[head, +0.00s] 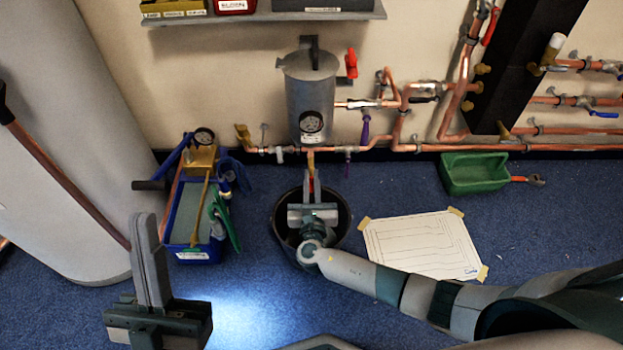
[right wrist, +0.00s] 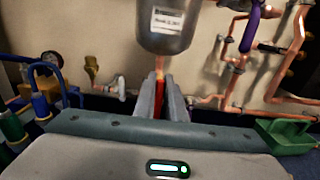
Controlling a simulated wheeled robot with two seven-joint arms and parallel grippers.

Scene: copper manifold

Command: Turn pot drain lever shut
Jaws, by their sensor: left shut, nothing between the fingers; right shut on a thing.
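The grey metal pot (head: 310,95) hangs on the wall with a gauge on its front. Its copper drain pipe (head: 311,158) comes down from its base. The red drain lever (right wrist: 159,105) hangs below that pipe, pointing roughly down. My right gripper (right wrist: 161,88) is shut on the lever, with a finger on each side. In the head view my right gripper (head: 312,180) is under the pot, over the black bucket (head: 343,232). The valve body is partly hidden by the fingers. My left gripper (head: 146,216) is shut and empty at lower left, well away from the pot.
Copper pipes with several valves run along the wall to the right. A blue tool tray (head: 190,257) stands left of the bucket, a green tray (head: 474,190) to the right. A taped paper sheet (head: 420,243) lies on the blue floor. A shelf (head: 265,17) is above.

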